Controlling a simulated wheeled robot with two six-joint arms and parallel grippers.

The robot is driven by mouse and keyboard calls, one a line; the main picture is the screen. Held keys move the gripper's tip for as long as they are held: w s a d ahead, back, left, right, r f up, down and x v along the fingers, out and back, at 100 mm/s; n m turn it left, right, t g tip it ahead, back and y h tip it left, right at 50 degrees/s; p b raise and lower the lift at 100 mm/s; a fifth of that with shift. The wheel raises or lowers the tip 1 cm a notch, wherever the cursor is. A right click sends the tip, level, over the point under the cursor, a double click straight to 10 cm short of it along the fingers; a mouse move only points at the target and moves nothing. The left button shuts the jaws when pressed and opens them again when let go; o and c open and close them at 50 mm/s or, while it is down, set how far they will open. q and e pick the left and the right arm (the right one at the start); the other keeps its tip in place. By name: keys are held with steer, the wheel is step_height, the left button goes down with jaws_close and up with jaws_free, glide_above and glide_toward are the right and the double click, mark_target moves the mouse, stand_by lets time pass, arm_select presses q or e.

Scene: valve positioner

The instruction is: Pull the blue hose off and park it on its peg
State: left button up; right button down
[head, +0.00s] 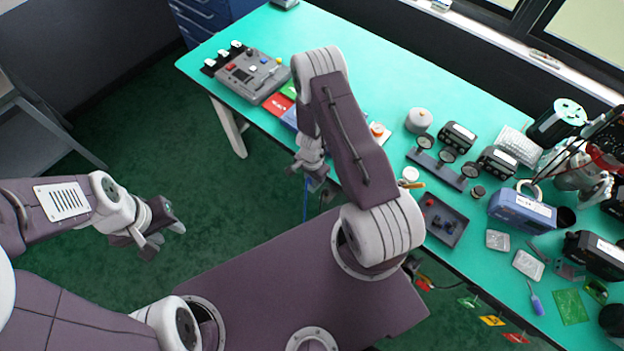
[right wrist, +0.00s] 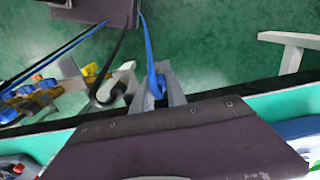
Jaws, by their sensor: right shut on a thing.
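The blue hose (right wrist: 149,45) runs down from the top of the right wrist view and ends between the fingers of my right gripper (right wrist: 157,92), which is shut on it. In the head view my right gripper (head: 312,172) is beside the bench's front edge, and a stretch of the blue hose (head: 305,200) hangs below it. A black hose (right wrist: 116,50) curves down just left of the gripper to a grey fitting. The peg cannot be made out for certain. My left gripper (head: 165,238) is open and empty above the floor, away from the bench.
Blue and yellow fittings (right wrist: 40,92) sit left of the gripper in the wrist view. The green bench (head: 350,50) carries a control box (head: 252,75), gauges (head: 448,155), a parts tray (head: 442,220) and a blue device (head: 522,212). Floor beside my left gripper is clear.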

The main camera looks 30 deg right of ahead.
steer(key=shift+f, duration=0.2)
stand_by(0.3)
steer(key=c, duration=1.2)
jaws_free()
steer(key=shift+c, duration=0.2)
step_height(320, 180, up, 10)
steer(key=p, duration=0.9)
steer(key=shift+f, duration=0.45)
